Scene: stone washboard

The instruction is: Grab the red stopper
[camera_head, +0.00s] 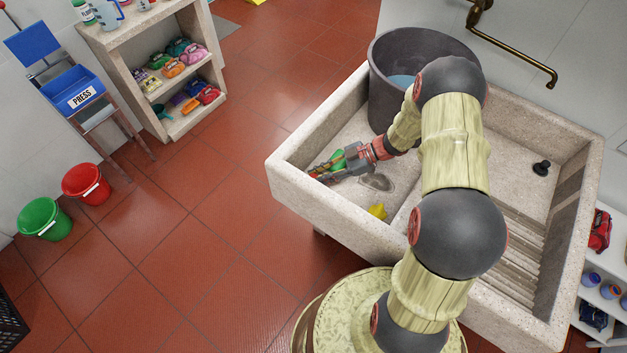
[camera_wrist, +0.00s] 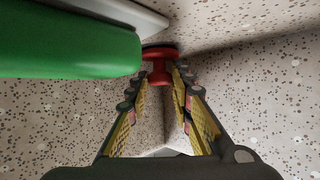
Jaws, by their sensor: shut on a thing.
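The red stopper (camera_wrist: 159,66) shows in the wrist view, with a round flat head and a narrower stem between my fingertips. My gripper (camera_wrist: 162,78) is shut on it, at a corner of speckled stone. In the head view my gripper (camera_head: 328,170) is low inside the left basin of the stone washboard sink (camera_head: 285,180), by its left wall. The stopper is too small there to make out clearly. A green object (camera_wrist: 70,45) lies right beside the stopper and my left finger; its green also shows in the head view (camera_head: 338,160).
A dark grey bucket (camera_head: 385,80) with water stands in the basin behind my gripper. A small yellow object (camera_head: 377,211) lies near the front. A black stopper (camera_head: 541,167) sits in the right part. A brass tap (camera_head: 520,62) hangs above the sink.

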